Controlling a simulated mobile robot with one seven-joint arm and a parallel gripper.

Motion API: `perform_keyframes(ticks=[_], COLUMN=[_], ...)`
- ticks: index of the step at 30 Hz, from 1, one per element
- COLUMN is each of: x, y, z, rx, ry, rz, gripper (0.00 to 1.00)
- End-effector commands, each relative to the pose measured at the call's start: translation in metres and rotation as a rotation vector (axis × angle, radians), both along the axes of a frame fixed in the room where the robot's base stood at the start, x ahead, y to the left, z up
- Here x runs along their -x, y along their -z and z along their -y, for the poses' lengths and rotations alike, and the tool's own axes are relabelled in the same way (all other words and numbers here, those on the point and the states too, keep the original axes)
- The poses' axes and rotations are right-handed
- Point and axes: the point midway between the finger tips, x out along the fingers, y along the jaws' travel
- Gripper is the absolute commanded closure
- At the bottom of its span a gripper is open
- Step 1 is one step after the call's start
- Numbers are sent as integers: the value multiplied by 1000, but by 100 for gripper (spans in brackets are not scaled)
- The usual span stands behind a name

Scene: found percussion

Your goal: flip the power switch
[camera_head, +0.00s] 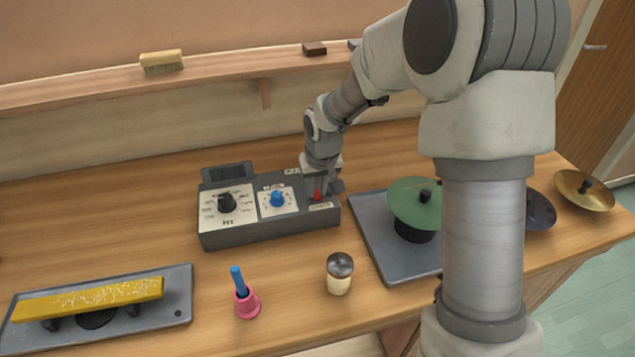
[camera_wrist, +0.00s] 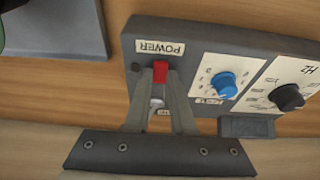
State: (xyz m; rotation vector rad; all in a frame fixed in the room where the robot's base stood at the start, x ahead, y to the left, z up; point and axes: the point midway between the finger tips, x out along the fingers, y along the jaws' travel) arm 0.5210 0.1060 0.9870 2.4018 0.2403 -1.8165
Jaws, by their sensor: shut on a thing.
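The power switch is a small red lever (camera_wrist: 160,72) on the grey control box (camera_head: 223,240), beside a label reading POWER in the wrist view. The red lever also shows in the head view (camera_head: 317,194), at the right end of the box. My gripper (camera_wrist: 161,90) is at the switch, with its two fingers on either side of the lever and shut on it. The fingers partly hide the lever's base. The box also has a blue knob (camera_head: 278,199) and a black knob (camera_head: 227,202) to the left of the switch.
A grey tray (camera_head: 372,226) with a green cymbal (camera_head: 418,203) stands right of the box. A yellow bar (camera_head: 90,298) on a tray, a pink cup (camera_head: 247,303) and a shaker (camera_head: 339,273) are in front. A brass cymbal (camera_head: 584,190) lies far right. A ledge runs along the wall behind.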

Motion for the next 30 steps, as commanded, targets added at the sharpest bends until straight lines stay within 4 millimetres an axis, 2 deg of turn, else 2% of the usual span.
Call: perform_keyframes(ticks=[1,10,22,23,24,27,30], x=[-2,-6,-6,-6,-6,-6,-6], y=[-7,-3,-1,-1,-1,-1,-1], z=[0,-1,-1,-1,-1,-1,-1], rx=[7,38,42,42,42,42,42], ry=[1,0,0,0,0,0,0], rz=[-34,-189,-209,-209,-209,-209,-208], gripper=[100,100,100,74,67,49,48])
